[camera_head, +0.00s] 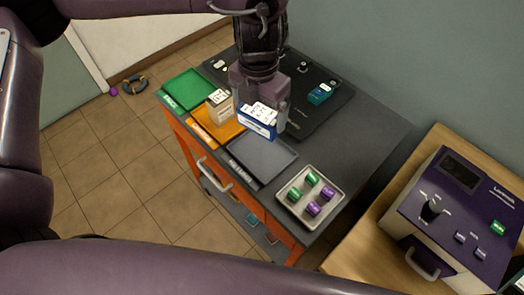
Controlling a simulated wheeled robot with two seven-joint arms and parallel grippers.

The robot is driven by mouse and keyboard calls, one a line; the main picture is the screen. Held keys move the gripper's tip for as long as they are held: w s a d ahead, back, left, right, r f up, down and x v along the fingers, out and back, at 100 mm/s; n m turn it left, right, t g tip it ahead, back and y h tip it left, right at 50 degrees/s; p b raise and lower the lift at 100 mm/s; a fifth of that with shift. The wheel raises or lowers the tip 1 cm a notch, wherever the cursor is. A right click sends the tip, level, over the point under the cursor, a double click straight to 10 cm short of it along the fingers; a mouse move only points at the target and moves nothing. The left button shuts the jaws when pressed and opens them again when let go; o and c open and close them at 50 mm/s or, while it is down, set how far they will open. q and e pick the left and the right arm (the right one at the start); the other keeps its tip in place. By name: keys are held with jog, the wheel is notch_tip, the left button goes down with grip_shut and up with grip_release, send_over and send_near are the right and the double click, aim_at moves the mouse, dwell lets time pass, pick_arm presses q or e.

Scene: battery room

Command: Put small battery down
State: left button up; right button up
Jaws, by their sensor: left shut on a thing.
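My left gripper (262,108) reaches down over the workbench and is shut on a small blue-and-white battery (257,123). The battery is between the fingers, above the area between the orange tray (203,137) and the grey tray (240,172). I cannot tell whether it touches anything below. A beige-and-white battery (220,110) stands at the orange tray, just left of the held one. A teal battery (321,94) sits on the black mat (318,117) at the right. My right gripper is not in view.
A green tray (187,89) at the back left and the grey tray are empty. A pale tray (292,209) holds several green and purple cells. A purple device (455,210) stands on a wooden table at the right.

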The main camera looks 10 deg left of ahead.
pick_arm(q)
jog(key=shift+w+d+r+m, duration=0.15)
jog(key=shift+r+m, duration=0.45)
jog(key=shift+m, duration=0.3)
jog(key=shift+f, duration=0.2)
notch_tip(320, 180, down, 20)
jog(key=shift+r+p, duration=0.25)
jog(key=shift+p, duration=0.95)
jog(key=shift+f, duration=0.2)
jog(key=o, duration=1.2)
